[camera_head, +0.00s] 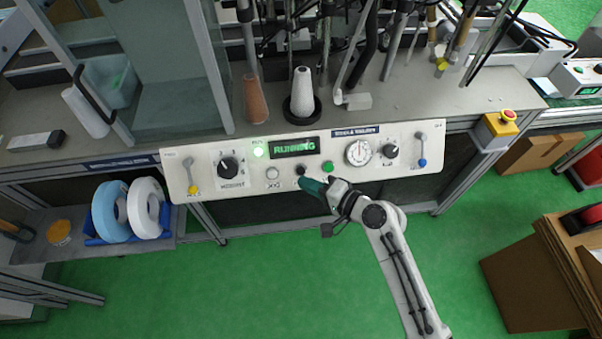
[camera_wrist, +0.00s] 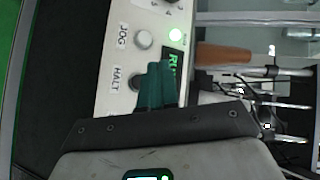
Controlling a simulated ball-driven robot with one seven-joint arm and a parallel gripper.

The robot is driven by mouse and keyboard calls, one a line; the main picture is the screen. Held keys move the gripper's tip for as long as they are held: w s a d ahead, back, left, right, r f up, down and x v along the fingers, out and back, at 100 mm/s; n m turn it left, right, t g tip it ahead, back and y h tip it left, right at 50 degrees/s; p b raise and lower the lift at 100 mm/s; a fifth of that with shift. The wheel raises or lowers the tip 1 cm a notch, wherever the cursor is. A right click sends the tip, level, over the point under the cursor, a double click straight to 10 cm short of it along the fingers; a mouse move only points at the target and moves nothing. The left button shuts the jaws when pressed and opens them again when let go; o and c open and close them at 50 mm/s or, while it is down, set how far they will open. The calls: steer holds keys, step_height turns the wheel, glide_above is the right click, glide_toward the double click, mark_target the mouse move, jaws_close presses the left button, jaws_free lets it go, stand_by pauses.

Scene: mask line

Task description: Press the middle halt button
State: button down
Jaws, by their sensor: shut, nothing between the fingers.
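The halt button (camera_head: 301,170) is the dark middle one in a row of three on the white control panel (camera_head: 225,190). In the wrist view the dark halt button (camera_wrist: 136,82) shows just left of my fingertips, beside the label HALT. My gripper (camera_head: 306,184) is shut and empty, its teal fingers just below and in front of the halt button. The fingers (camera_wrist: 158,84) partly cover the button's right side in the wrist view. I cannot tell whether they touch it. The display (camera_head: 294,146) reads RUNNING in green.
A pale button (camera_head: 272,173) labelled JOG sits left of halt, and a green button (camera_head: 327,167) sits right. Knobs (camera_head: 228,167), a dial (camera_head: 359,152) and levers (camera_head: 421,150) flank them. A yellow box with a red button (camera_head: 508,116) stands right. The green floor in front is clear.

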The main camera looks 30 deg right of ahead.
mark_target(301, 170)
steer(key=shift+w+d+f+b, duration=0.2)
steer(key=shift+w+f+b, duration=0.4)
steer(key=shift+w, duration=0.1)
steer(key=shift+w+d+f+b, duration=0.25)
steer(key=shift+w+f+b, duration=0.4)
steer(key=shift+w, duration=0.05)
steer(key=shift+w+d+f+b, duration=0.2)
steer(key=shift+w+f+b, duration=0.4)
steer(key=shift+w, duration=0.1)
steer(key=shift+f, duration=0.1)
stand_by(0.5)
steer(key=shift+w+d+f+b, duration=0.1)
steer(key=shift+w+f+b, duration=0.05)
steer(key=shift+w+b, duration=0.15)
steer(key=shift+w+d+f+b, duration=0.1)
steer(key=shift+w+f+b, duration=0.15)
steer(key=shift+b, duration=0.1)
stand_by(0.6)
steer(key=shift+r, duration=0.1)
stand_by(0.4)
steer(key=shift+s+r+p, duration=0.4)
steer(key=shift+s+p, duration=0.2)
steer(key=shift+p, duration=0.1)
steer(key=shift+a, duration=0.2)
